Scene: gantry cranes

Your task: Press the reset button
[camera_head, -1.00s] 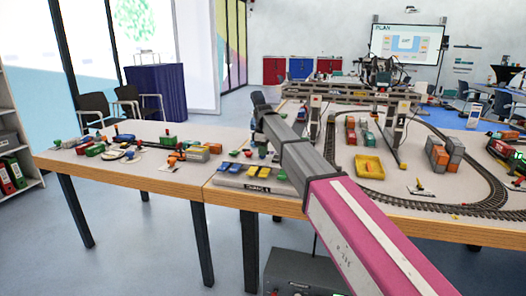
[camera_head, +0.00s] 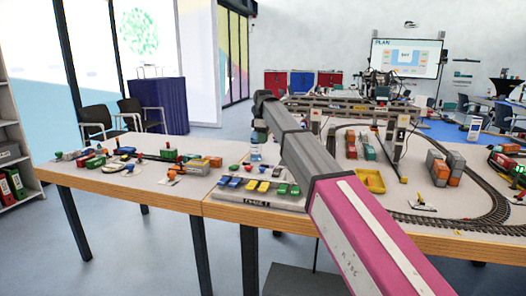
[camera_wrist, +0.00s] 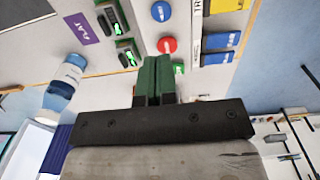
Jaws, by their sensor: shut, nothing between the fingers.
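A grey control panel with rows of blue, yellow and green buttons lies at the table's front edge, its front rim (camera_head: 255,203) showing in the head view. In the wrist view a round red button (camera_wrist: 167,45) and a round blue button (camera_wrist: 161,11) sit on the panel, with lit green switches (camera_wrist: 127,52) to their left. I cannot read which one is marked reset. My gripper (camera_wrist: 155,62) is shut and empty, its green fingers pointing at the panel close to the red button. I cannot tell whether they touch. In the head view my arm hides the fingertips.
Toy train pieces (camera_head: 95,160) lie to the left. A yellow tray (camera_head: 371,181) and railway track (camera_head: 470,212) lie right.

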